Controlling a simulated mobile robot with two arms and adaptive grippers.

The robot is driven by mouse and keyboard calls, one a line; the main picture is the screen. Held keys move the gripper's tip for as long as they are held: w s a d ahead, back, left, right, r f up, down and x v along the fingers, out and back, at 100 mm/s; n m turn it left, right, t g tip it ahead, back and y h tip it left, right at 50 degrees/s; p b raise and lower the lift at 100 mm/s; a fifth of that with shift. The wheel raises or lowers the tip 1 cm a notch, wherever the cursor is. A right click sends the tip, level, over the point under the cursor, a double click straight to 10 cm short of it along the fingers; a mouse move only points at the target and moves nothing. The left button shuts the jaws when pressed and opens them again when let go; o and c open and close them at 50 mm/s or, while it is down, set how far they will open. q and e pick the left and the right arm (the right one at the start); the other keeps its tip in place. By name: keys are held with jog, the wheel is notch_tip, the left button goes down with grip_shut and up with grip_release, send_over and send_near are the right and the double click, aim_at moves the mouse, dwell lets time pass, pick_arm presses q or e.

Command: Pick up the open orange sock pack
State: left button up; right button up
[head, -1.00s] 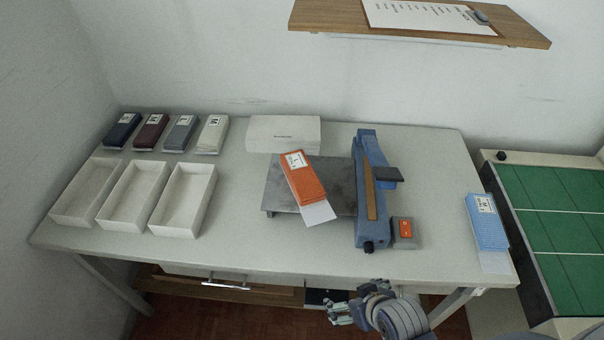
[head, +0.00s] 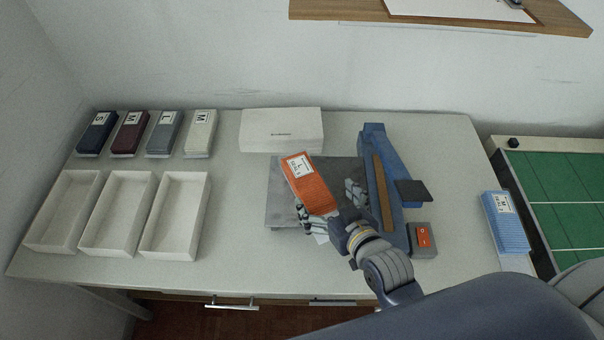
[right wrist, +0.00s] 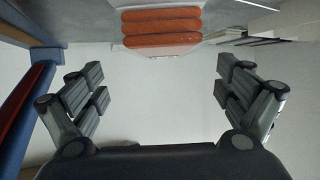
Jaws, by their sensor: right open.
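The orange sock pack (head: 314,192) lies tilted on the grey metal plate (head: 285,213) of the blue sealing device, a white label on its far part. Its white open flap (head: 320,238) is mostly hidden behind my right gripper in the head view. My right gripper (head: 331,207) is open and empty at the pack's near end. In the right wrist view the pack's orange end (right wrist: 162,28) shows ahead, centred between the spread fingers (right wrist: 160,88) and beyond their tips. My left gripper is not in view.
The blue device (head: 377,150) with its lever stands just right of the pack, close to my right gripper. A small red-buttoned box (head: 423,238) is beside it. A white box (head: 281,130) stands behind. White trays (head: 175,215) are at left; a blue pack (head: 507,222) lies at right.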

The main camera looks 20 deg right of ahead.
aim_at(308, 180)
jog(key=x, duration=0.2)
jog(key=shift+w+p, duration=0.3)
jog(key=shift+w+a+f, duration=0.1)
jog(key=shift+w+f, duration=0.05)
jog(key=shift+w, duration=0.2)
jog(key=shift+w+f, duration=0.15)
jog(key=shift+w, duration=0.15)
jog(key=x, duration=0.1)
jog(key=p+x, duration=0.1)
jog(key=x, duration=0.2)
jog(key=shift+a, duration=0.35)
jog(key=shift+w+f+p, duration=0.25)
jog(key=shift+w+p, duration=0.05)
jog(key=shift+w, duration=0.25)
jog(key=shift+c, duration=0.5)
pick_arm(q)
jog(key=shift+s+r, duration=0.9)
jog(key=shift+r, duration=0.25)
pick_arm(e)
jog(key=shift+s, duration=0.1)
jog(key=c, duration=1.2)
jog(key=shift+r, duration=0.1)
